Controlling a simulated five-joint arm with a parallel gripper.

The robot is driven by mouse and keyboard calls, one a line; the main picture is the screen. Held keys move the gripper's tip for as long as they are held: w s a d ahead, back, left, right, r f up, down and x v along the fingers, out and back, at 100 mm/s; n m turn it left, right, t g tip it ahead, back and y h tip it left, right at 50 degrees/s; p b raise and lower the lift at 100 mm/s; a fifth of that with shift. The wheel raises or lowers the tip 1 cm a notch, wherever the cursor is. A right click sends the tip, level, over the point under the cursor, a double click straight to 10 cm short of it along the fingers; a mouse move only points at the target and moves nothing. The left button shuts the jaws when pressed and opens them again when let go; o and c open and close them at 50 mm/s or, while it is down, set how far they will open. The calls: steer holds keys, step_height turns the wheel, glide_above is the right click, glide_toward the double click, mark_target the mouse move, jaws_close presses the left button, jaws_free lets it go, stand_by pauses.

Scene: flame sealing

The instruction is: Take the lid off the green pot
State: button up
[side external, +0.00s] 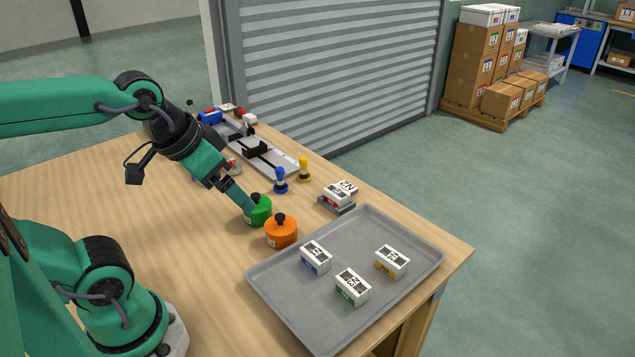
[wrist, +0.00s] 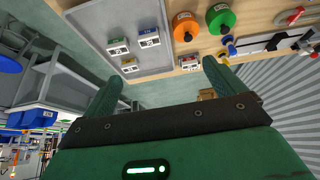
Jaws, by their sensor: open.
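The green pot (side external: 262,212) stands on the table with its lid on; a black knob (side external: 255,197) sits on top of the lid. The pot also shows at the top of the wrist view (wrist: 220,18). My gripper (side external: 245,206) reaches down from the upper left, its fingertips close beside the pot's left side in the side view. In the wrist view my gripper (wrist: 162,70) has its two fingers spread apart with nothing held between them. I cannot tell whether a finger touches the pot.
An orange pot (side external: 281,235) with a black knob stands just in front of the green one. A grey tray (side external: 350,235) with labelled boxes lies to the right. Blue (side external: 280,182) and yellow (side external: 304,170) stamps stand behind. The table's left area is clear.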

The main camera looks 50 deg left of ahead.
steer(key=n+g, duration=0.2)
steer(key=g, duration=0.3)
glide_above(255, 195)
steer(key=f, duration=1.1)
steer(key=shift+d+f, duration=0.2)
steer(key=shift+f, duration=0.15)
steer(key=shift+w+a+f+g, duration=0.1)
steer(key=shift+a+f+g, duration=0.15)
steer(key=shift+f+g, duration=0.05)
steer(key=shift+f, duration=1.3)
steer(key=shift+f, duration=0.1)
